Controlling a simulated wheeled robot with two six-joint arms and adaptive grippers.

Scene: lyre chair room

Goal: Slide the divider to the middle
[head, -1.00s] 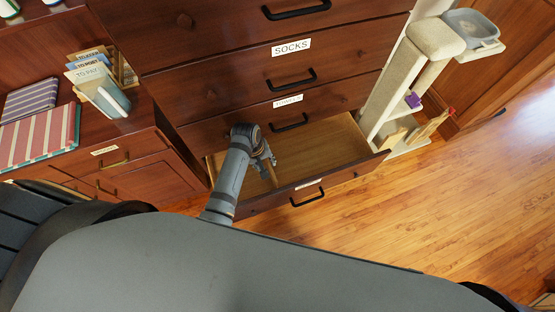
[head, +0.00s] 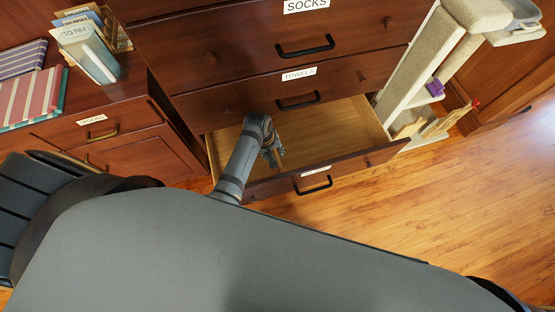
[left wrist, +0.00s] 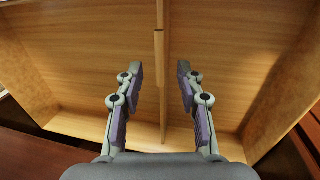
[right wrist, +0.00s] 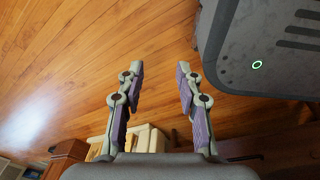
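The bottom drawer (head: 330,125) of the dark wooden chest stands pulled out, with a light wooden interior. The divider (left wrist: 162,70) is a thin light wooden strip that runs up the middle of the left wrist view, between the drawer's side walls. In the head view it is hidden by my arm and gripper. My left gripper (head: 272,158) is inside the drawer's left part. Its fingers are open, one on each side of the divider in the left wrist view (left wrist: 160,88), with gaps showing. My right gripper (right wrist: 159,85) is open and empty above the wooden floor.
The drawer's front panel (head: 360,166) has a black handle (head: 313,184). Closed drawers rise above it. A low cabinet (head: 110,125) with a letter holder (head: 95,60) stands left, a cat tree (head: 425,75) right. Floor at the right is clear.

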